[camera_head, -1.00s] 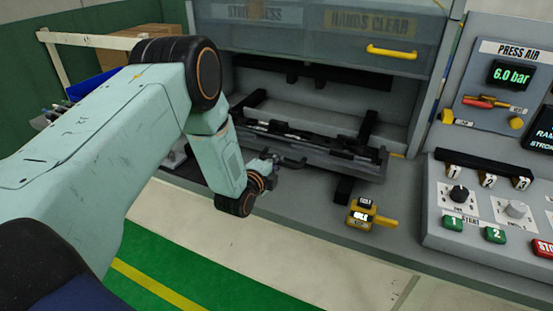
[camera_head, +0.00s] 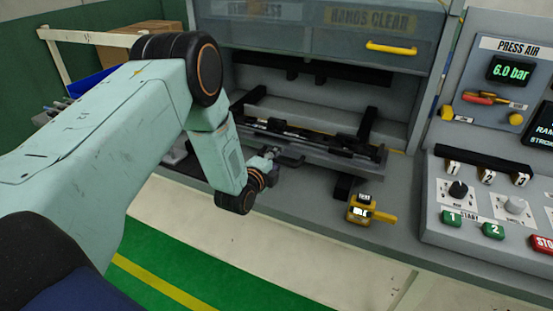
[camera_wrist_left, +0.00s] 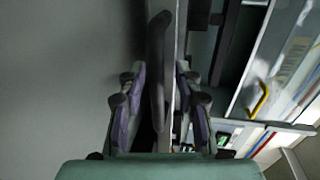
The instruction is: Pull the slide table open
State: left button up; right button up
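The slide table (camera_head: 340,160) is a long grey tray with dark fixtures on it, inside the press opening. A dark bar handle (camera_head: 291,161) is on its front; it also shows upright in the left wrist view (camera_wrist_left: 158,65). My left gripper (camera_head: 272,153) is at the left end of this handle, partly hidden by its own wrist. In the left wrist view, its two fingers (camera_wrist_left: 160,105) stand apart on either side of the handle, with gaps visible. My right gripper is in neither view.
A guard with a yellow handle (camera_head: 391,48) is raised above the opening. A yellow tool (camera_head: 365,208) sits on the ledge, front right of the table. A control panel (camera_head: 490,205) stands at right. The floor in front is clear.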

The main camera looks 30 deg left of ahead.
pick_arm(q)
jog(key=shift+s+a, duration=0.15)
jog(key=v, duration=1.2)
dwell(0.4)
jog(key=s+f+n+g, duration=0.1)
jog(key=f+n, duration=0.1)
jog(key=n, duration=0.1)
jog(key=s+d+f+n+g, duration=0.1)
jog(key=s+f+n, duration=0.1)
jog(key=f+n, duration=0.1)
jog(key=s+d+f+n+g, duration=0.1)
jog(key=f+n+g, duration=0.1)
jog(key=shift+s+f+n, duration=0.2)
jog(key=shift+s+n, duration=0.1)
jog(key=shift+n, duration=0.1)
jog(key=s+d+f+n+g+b, duration=0.2)
jog(key=s+f+n+g+b, duration=0.1)
jog(key=s+f, duration=0.4)
jog(key=s+d+f+n+g+b, duration=0.3)
jog(key=s+f, duration=0.3)
jog(key=s, duration=0.6)
jog(key=s+d+f+n+g+h+b, duration=0.1)
jog(key=s+f+g+b, duration=0.4)
jog(key=s, duration=0.5)
notch_tip(320, 180, down, 3)
jog(key=shift+s+d+r+n+g, duration=0.15)
jog(key=shift+s+d+n+g, duration=0.15)
jog(key=shift+d+n, duration=0.6)
